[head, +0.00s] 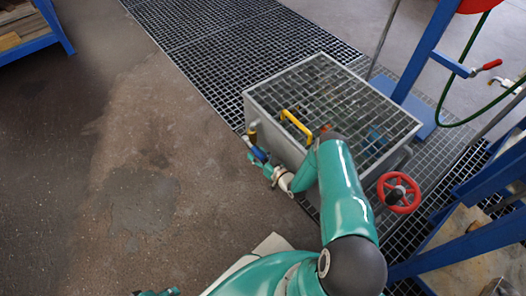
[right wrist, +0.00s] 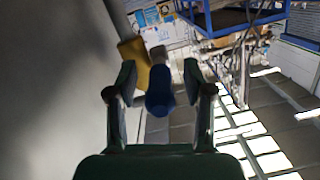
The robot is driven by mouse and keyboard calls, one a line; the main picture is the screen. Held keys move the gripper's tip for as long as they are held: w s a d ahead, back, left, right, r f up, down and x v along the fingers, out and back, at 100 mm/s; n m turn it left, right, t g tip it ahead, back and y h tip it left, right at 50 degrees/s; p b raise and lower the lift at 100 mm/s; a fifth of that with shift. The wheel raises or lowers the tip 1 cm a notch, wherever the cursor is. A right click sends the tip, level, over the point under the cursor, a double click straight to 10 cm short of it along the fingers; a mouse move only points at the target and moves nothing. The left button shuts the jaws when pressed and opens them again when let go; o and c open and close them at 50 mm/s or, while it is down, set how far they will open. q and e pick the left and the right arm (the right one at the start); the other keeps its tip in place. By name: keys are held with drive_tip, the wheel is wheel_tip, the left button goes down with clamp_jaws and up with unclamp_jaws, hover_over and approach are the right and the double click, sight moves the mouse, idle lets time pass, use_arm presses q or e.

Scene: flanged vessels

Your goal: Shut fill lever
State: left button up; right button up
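The blue lever (head: 260,154) is on the left side of a grey tank (head: 270,130), below a brass-coloured fitting (head: 252,137). My right gripper (head: 257,163) is at this lever. In the right wrist view, the blue lever (right wrist: 160,92) stands between the two spread fingers of my right gripper (right wrist: 160,90), with a visible gap on each side. The brass-yellow fitting (right wrist: 135,62) is just beyond it, to the left. A small teal part at the bottom edge of the head view (head: 157,292) may be my left gripper; its fingers cannot be made out.
The tank has a grating top (head: 335,100) with a yellow handle (head: 297,126). A red handwheel (head: 398,193) is on its right. Blue frames and a green hose (head: 447,105) stand at the right. The floor to the left (head: 150,150) is clear.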

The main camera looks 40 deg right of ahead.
drive_tip(key=shift+r, duration=0.1)
wheel_tip(320, 180, up, 10)
drive_tip(key=shift+f, duration=0.15)
idle(0.4)
idle(0.3)
